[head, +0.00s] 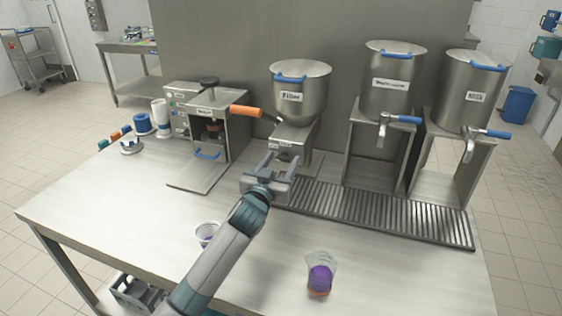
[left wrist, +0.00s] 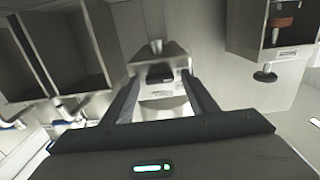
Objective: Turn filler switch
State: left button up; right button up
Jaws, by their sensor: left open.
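The filler (head: 300,90) is a steel hopper labelled "Filler" on a metal stand at the back middle of the table. My left gripper (head: 275,166) is open and empty in front of the stand's lower front, pointing at it. In the left wrist view, the two fingers (left wrist: 162,92) are spread apart. Beyond them is the filler's steel housing (left wrist: 178,62) with a dark part (left wrist: 160,74) on its front, roughly centred between the fingers. I cannot tell whether this dark part is the switch. No contact is clear.
A ridged drip tray (head: 385,212) lies right of my gripper, before two steel dispensers (head: 392,85) with blue-handled taps. A purple-filled cup (head: 320,278) and another cup (head: 207,233) stand near the front. The left tabletop is mostly clear.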

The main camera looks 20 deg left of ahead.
pick_arm(q)
jog(key=c, duration=1.1)
pick_arm(e)
jog(key=shift+a, duration=0.1)
